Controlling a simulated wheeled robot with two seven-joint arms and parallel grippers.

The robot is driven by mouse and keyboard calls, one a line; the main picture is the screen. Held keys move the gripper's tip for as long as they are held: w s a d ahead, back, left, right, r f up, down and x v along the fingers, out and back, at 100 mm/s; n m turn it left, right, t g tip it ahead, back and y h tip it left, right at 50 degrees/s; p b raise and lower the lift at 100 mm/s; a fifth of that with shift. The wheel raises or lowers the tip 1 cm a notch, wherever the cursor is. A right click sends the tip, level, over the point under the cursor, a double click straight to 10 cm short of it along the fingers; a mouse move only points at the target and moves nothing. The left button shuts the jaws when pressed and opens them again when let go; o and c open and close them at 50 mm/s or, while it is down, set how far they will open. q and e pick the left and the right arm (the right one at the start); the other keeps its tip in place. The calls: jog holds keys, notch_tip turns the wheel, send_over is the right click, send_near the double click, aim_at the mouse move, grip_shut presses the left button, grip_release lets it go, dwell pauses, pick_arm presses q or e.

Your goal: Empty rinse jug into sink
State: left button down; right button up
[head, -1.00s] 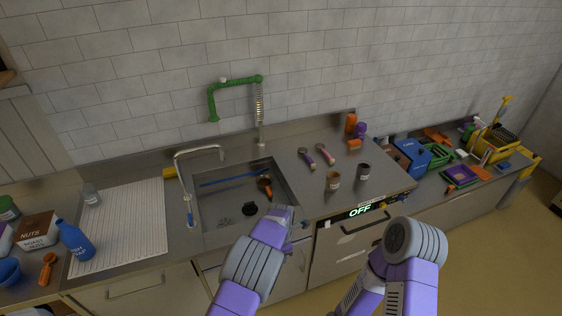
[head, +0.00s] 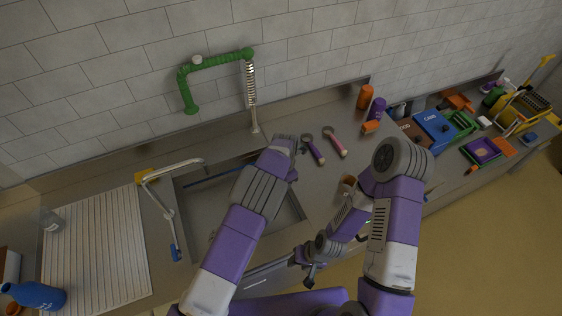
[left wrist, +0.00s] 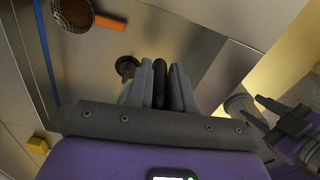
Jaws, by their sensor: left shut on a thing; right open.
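The steel sink (head: 291,216) lies below my left forearm in the head view; its floor (left wrist: 165,25) fills the upper left wrist view. The dark round drain (left wrist: 126,66) shows there. My left gripper (left wrist: 161,78) is shut on a dark, handle-like thing (left wrist: 161,88) above the sink. The rest of that thing is hidden, so I cannot confirm it is the rinse jug. In the head view my own wrist hides these fingers. My right gripper (head: 310,272) is open and empty low in front of the counter; it also shows in the left wrist view (left wrist: 270,117).

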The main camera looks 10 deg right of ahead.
pick_arm(q)
jog(key=shift+w+r, duration=0.15)
jog(key=shift+w, duration=0.05)
jog(key=shift+r, duration=0.25)
jog(key=a+r+h, duration=0.1)
jog(key=h, duration=0.1)
jog(key=a+r+t+h, duration=0.1)
jog(key=r, duration=0.1)
jog(key=s+a+r+h, duration=0.1)
jog(key=r+h, duration=0.1)
jog(key=shift+a+r+h+p, duration=0.15)
jog(key=shift+r+h+p, duration=0.15)
jog(key=shift+p, duration=0.1)
jog(key=a+r+h+b, duration=0.1)
jog(key=h+b, duration=0.1)
jog(key=b, duration=0.1)
jog(key=s+a+r+t+h+b, duration=0.1)
jog(key=a+h+b, duration=0.1)
jog(key=b, duration=0.2)
jog(key=a+m+h+b, duration=0.1)
jog(key=b, duration=0.2)
jog(key=shift+s+a+r+t+h, duration=0.2)
jog(key=shift+a+r+t+h, duration=0.1)
jog(key=shift+r+t+h, duration=0.1)
dwell(0.6)
dwell(0.6)
